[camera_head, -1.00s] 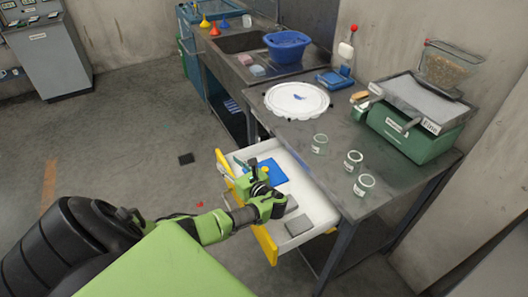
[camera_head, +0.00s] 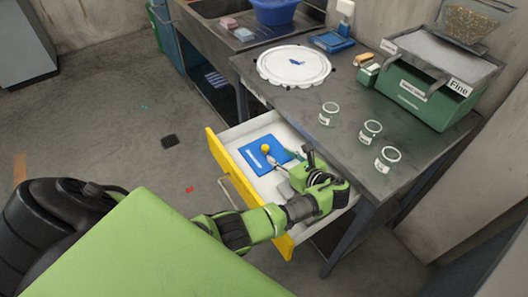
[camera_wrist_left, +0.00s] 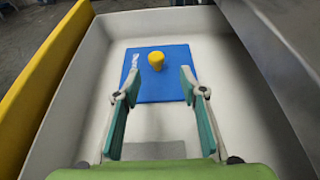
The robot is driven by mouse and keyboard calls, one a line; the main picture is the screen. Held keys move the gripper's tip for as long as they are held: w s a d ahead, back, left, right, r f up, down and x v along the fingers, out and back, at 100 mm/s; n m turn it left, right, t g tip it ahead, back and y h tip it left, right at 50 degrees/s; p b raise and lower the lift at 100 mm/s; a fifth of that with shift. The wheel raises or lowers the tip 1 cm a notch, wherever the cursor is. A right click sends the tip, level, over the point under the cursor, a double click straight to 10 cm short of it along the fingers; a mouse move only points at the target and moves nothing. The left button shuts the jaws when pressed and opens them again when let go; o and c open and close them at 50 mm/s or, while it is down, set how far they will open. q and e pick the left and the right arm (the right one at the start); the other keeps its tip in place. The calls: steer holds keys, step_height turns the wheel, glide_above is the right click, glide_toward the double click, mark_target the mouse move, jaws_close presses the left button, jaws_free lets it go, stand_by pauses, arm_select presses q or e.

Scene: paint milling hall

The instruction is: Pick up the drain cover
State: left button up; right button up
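No object in view is plainly marked as the drain cover. A small dark square (camera_head: 170,141) lies flat on the floor left of the open drawer. A flat grey piece (camera_wrist_left: 152,150) lies low in the left wrist view, partly hidden by my gripper. My left gripper (camera_head: 285,160) is over the open drawer (camera_head: 219,143). In the left wrist view its teal-padded fingers (camera_wrist_left: 155,85) are spread with nothing between them. A blue flat item (camera_wrist_left: 174,86) with white lettering lies on the drawer floor beyond the fingertips, with a small yellow piece (camera_wrist_left: 156,60) on it. My right gripper is out of view.
The metal table (camera_head: 330,150) above the drawer holds a white round tray (camera_head: 275,75), several glass jars (camera_head: 370,132) and a green machine (camera_head: 425,98). A sink bench with a blue basin (camera_head: 275,10) stands behind. The floor left of the drawer is mostly clear.

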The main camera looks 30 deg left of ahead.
mark_target(267, 149)
arm_select(q)
steer(key=x, duration=0.4)
steer(key=shift+a+f, duration=0.15)
steer(key=shift+a, duration=0.4)
steer(key=x, duration=0.4)
steer(key=shift+s+a+f, duration=0.1)
steer(key=shift+a, duration=0.1)
steer(key=shift+c, duration=0.7)
jaws_close()
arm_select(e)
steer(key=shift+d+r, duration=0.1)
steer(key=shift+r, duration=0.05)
